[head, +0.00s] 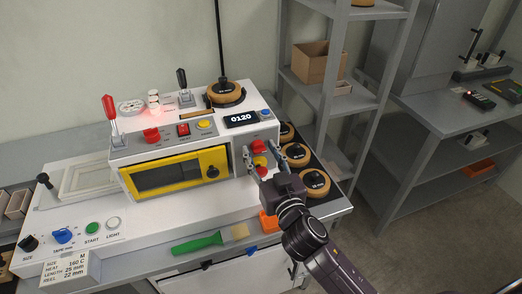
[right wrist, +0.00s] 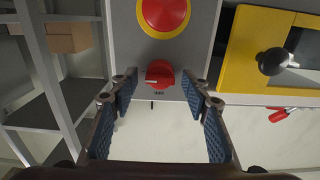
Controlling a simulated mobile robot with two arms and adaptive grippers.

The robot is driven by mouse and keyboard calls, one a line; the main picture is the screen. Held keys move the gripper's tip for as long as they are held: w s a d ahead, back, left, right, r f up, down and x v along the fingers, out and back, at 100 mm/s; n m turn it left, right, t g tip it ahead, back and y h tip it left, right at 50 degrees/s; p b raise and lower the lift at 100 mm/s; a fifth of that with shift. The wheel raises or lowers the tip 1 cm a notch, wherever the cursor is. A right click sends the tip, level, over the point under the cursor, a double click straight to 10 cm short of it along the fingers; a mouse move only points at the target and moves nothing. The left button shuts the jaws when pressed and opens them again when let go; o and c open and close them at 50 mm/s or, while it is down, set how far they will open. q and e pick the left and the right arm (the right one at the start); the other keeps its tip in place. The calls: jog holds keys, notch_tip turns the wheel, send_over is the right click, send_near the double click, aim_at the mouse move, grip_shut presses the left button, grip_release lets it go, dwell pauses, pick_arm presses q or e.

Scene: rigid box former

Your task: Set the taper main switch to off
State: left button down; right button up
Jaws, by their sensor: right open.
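The taper main switch appears to be the red rotary knob (right wrist: 160,74) on the grey panel in the right wrist view. A pale mark lies across its left part, and a small label sits just below it. In the head view the red knob (head: 259,146) is on the machine's front, right of the yellow-framed window. My right gripper (head: 264,158) is open in front of that panel. In the right wrist view its fingers (right wrist: 163,92) stand apart on either side of the knob, with gaps on both sides. My left gripper is not in view.
A red mushroom button on a yellow base (right wrist: 164,14) is close beside the knob. The yellow window frame (head: 134,184) has a black handle knob (head: 212,171). Tape reels (head: 314,183) stand right of the machine.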

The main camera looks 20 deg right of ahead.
jog(key=c, duration=1.1)
